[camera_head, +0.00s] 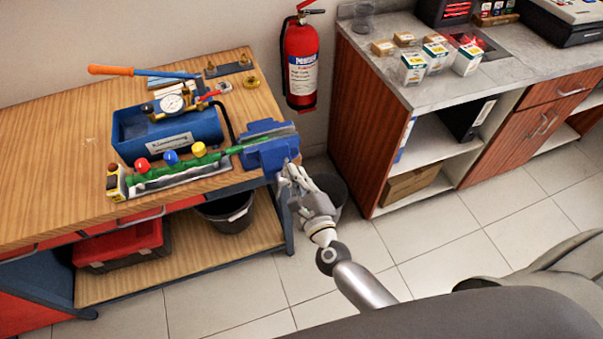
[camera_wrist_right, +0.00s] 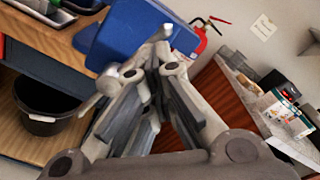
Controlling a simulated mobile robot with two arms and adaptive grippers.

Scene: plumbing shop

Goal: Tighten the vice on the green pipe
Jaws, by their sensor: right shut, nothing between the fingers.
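The blue vice (camera_head: 270,154) stands at the right front corner of the wooden workbench. The green pipe (camera_head: 236,149) runs from the coloured-valve manifold into the vice jaws. How tightly the jaws hold it I cannot tell. My right gripper (camera_head: 288,172) is at the front of the vice, by its screw end. In the right wrist view my right gripper's fingers (camera_wrist_right: 157,62) are together with nothing between them, in front of the blue vice body (camera_wrist_right: 125,30). A grey vice handle bar (camera_wrist_right: 103,90) shows beside the fingers. Whether they touch it I cannot tell. My left gripper is not in view.
A blue test pump with a gauge (camera_head: 168,128) and an orange-handled tool (camera_head: 140,72) are on the workbench (camera_head: 60,130). Black buckets (camera_head: 228,212) stand below. A fire extinguisher (camera_head: 301,62) hangs on the wall.

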